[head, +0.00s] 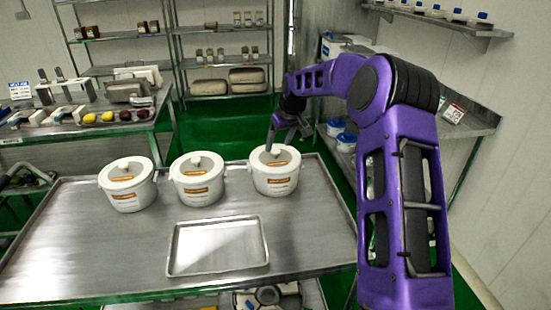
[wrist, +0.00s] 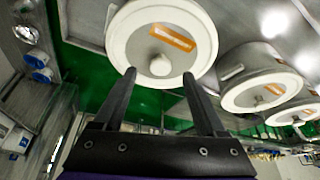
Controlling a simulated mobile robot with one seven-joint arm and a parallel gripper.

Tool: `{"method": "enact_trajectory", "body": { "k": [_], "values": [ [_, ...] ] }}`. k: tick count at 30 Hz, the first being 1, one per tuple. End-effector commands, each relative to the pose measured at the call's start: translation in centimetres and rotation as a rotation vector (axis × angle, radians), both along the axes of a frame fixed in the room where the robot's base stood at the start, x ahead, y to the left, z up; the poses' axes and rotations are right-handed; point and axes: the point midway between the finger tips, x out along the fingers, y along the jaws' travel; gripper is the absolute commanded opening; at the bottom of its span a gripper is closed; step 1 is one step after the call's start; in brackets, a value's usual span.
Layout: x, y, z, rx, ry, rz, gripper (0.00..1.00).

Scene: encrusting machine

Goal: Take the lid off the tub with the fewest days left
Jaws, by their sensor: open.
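Three white tubs with round knobbed lids and orange labels stand in a row on the steel table: the left tub (head: 128,185), the middle tub (head: 198,180) and the right tub (head: 275,172). All three lids are on. The label text is too small to read. My gripper (head: 274,128) is open and empty, above the right tub near its far side. In the wrist view my gripper's two fingers (wrist: 160,78) reach toward the right tub's lid (wrist: 178,30), with its round knob (wrist: 160,64) showing between the fingertips. I cannot tell whether they touch it.
An empty metal tray (head: 218,246) lies on the steel table (head: 90,255) in front of the tubs. A side table (head: 80,140) with fruit and tools stands at the left. Shelves with blue-lidded containers (head: 346,140) are at the right. The table's front left is clear.

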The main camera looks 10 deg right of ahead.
Motion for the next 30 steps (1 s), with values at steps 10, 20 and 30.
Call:
{"method": "enact_trajectory", "body": {
  "k": [10, 20, 30],
  "values": [
    [1.3, 0.6, -2.8, 0.000, -0.001, 0.000, 0.74],
    [1.3, 0.6, -2.8, 0.000, -0.001, 0.000, 0.41],
    [1.3, 0.6, -2.8, 0.000, -0.001, 0.000, 0.00]
  ]
}}
